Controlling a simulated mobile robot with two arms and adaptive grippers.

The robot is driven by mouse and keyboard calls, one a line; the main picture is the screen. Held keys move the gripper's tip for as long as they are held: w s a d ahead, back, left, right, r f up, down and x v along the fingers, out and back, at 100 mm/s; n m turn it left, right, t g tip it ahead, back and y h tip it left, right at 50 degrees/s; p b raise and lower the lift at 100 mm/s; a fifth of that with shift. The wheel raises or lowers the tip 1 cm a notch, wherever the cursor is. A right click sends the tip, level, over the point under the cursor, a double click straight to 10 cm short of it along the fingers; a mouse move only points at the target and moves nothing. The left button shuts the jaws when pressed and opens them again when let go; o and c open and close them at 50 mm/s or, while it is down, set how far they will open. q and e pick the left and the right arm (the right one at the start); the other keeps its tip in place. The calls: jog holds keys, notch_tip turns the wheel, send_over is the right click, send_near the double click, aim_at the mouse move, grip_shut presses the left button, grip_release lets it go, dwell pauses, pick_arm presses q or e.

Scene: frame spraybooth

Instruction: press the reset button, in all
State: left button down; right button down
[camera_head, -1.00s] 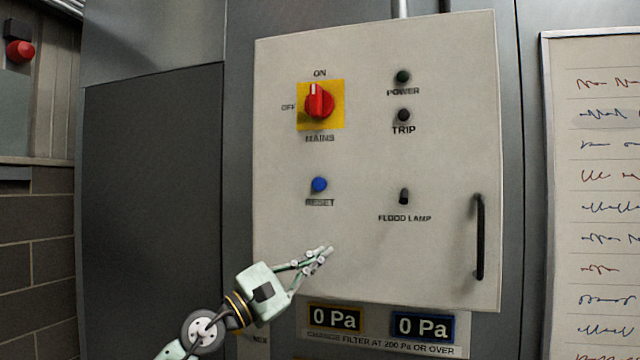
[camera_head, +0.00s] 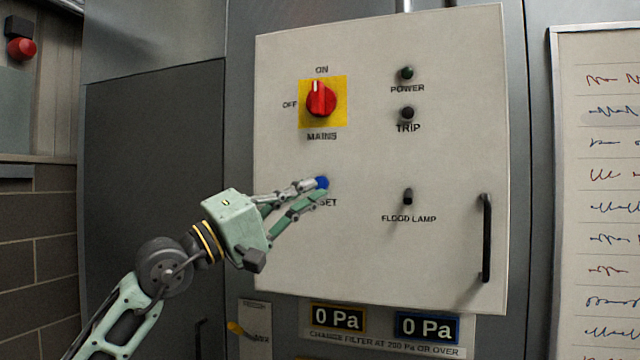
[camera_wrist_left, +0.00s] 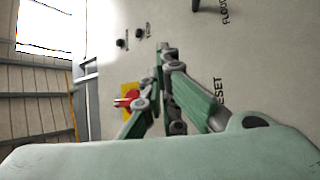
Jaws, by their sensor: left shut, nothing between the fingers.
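The blue reset button (camera_head: 322,183) is on the pale control panel (camera_head: 450,150), below the red mains switch (camera_head: 321,100) on its yellow plate. My left gripper (camera_head: 318,188) is shut and empty, with its fingertips at the button, overlapping its lower left edge. I cannot tell whether they touch it. The fingers hide part of the RESET label. In the left wrist view the shut fingers (camera_wrist_left: 163,50) point at the panel and the button is hidden behind them. The mains switch also shows there (camera_wrist_left: 127,98). My right gripper is not in view.
The panel also carries the power lamp (camera_head: 407,73), trip lamp (camera_head: 407,113), flood lamp toggle (camera_head: 408,196) and a black handle (camera_head: 486,238). Two 0 Pa displays (camera_head: 338,318) sit below. A red button (camera_head: 21,49) is on the far left wall. A written chart (camera_head: 605,180) hangs at right.

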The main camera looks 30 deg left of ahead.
aim_at(321, 183)
pick_arm(q)
jog(key=w+a+p, duration=0.2)
jog(key=w+p, duration=0.1)
jog(key=w, duration=0.5)
jog(key=shift+w, duration=0.15)
jog(key=shift+w, duration=0.15)
dwell(1.2)
jog(key=shift+w, duration=0.25)
jog(key=shift+w+a, duration=0.15)
jog(key=shift+w, duration=0.3)
dwell(0.8)
jog(key=shift+s, duration=0.1)
jog(key=shift+s+d+b, duration=0.2)
jog(key=shift+s+b, duration=0.3)
jog(key=shift+s, duration=0.3)
